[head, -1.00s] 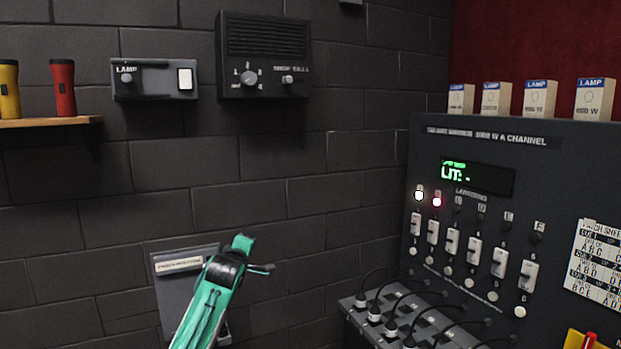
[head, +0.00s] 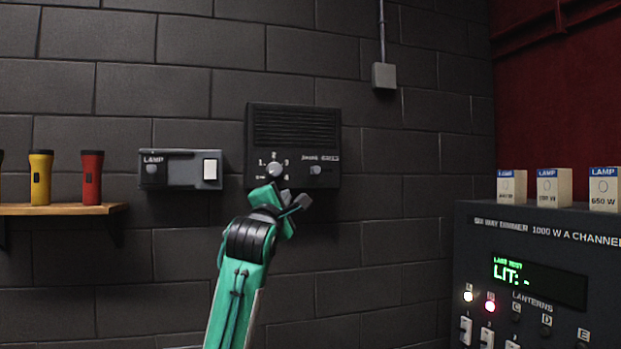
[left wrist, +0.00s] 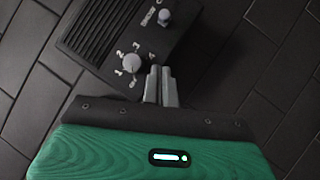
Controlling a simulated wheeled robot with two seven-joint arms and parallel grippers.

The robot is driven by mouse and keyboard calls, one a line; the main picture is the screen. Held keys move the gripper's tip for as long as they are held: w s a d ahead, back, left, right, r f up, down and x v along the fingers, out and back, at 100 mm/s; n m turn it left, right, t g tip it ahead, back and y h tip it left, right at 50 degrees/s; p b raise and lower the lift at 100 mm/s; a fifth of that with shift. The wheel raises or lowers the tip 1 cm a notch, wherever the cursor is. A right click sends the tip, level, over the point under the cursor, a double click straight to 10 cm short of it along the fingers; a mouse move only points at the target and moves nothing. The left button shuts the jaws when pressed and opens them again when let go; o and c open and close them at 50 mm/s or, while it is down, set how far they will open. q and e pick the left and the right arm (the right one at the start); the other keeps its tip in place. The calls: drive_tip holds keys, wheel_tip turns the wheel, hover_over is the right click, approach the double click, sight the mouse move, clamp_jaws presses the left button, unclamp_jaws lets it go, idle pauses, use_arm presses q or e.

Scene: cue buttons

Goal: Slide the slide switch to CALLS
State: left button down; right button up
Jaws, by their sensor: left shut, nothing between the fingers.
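The slide switch (head: 316,170) is a small grey knob at the lower right of the black speaker box (head: 294,123) on the wall. Its lettering is too blurred to read surely. In the left wrist view the switch (left wrist: 165,17) shows near the top, beyond the round numbered dial (left wrist: 132,63). The dial (head: 274,169) sits left of the switch in the head view. My left gripper (head: 303,201) is just below the box's lower edge, shut and empty. In the left wrist view its fingers (left wrist: 161,86) are together, apart from the switch. My right gripper is not in view.
A grey lamp box (head: 181,169) hangs left of the speaker box. A shelf (head: 60,209) holds yellow and red torches. The dimmer cabinet (head: 480,240) stands at the right with lamp cartons on top.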

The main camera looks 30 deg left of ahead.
use_arm(q)
drive_tip(key=p, duration=0.9)
approach(315, 170)
drive_tip(key=w+a, duration=0.2)
drive_tip(key=a, duration=0.1)
drive_tip(key=w+a, duration=0.1)
drive_tip(key=w, duration=0.1)
drive_tip(key=shift+a+r, duration=0.25)
drive_tip(key=shift+r, duration=0.1)
drive_tip(key=shift+w+d+r+p, duration=0.25)
drive_tip(key=shift+w+d+p, duration=0.25)
drive_tip(key=shift+w, duration=0.3)
